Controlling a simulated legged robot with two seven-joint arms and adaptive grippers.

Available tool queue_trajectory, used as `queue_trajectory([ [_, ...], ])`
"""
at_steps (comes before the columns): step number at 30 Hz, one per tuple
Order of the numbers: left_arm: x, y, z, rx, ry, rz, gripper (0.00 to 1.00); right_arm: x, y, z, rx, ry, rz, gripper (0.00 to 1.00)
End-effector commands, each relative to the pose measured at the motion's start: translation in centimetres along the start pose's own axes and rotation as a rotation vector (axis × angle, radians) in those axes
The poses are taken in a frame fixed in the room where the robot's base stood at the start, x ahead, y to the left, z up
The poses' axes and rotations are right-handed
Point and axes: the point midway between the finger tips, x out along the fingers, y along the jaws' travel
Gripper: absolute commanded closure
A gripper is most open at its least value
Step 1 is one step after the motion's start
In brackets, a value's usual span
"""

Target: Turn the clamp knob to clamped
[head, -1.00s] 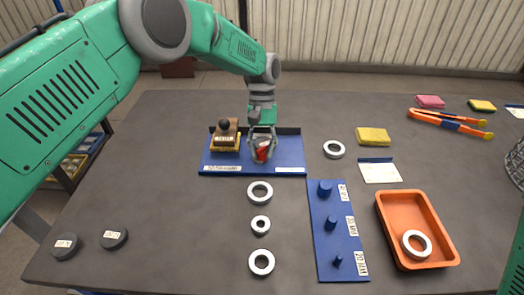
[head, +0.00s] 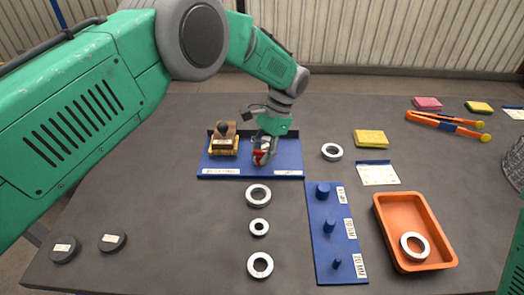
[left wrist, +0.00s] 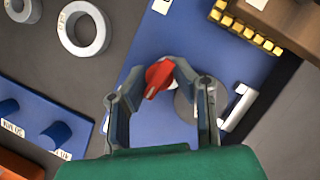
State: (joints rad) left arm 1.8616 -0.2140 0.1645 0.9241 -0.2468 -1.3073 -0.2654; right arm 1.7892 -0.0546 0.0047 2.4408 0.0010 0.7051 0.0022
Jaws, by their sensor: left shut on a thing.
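The red clamp knob (head: 259,157) stands on the right part of a blue base plate (head: 222,171). A grey round part (left wrist: 185,100) shows by the knob, partly hidden by a finger. The plate's labels are too small to read. My right gripper is out of view.
A yellow-edged block with a dark ball knob (head: 223,140) stands left on the plate. White rings (head: 258,194) lie in front. A blue peg board (head: 330,215), an orange tray (head: 412,235), a yellow sponge (head: 370,138) and orange tongs (head: 448,122) are to the right.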

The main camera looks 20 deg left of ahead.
Motion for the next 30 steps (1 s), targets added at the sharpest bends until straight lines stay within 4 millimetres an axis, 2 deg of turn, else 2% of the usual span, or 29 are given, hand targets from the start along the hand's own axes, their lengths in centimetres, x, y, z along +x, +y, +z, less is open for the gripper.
queue_trajectory([
  [6, -0.2, 0.0, 0.1, 0.164, -0.002, -0.070, 1.00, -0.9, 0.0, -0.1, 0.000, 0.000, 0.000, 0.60],
  [15, -0.1, 0.0, 0.1, 0.312, -0.002, -0.131, 1.00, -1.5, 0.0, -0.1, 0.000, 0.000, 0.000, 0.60],
  [30, 0.0, -0.1, 0.1, 0.369, -0.003, -0.156, 1.00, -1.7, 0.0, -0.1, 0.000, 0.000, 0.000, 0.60],
])
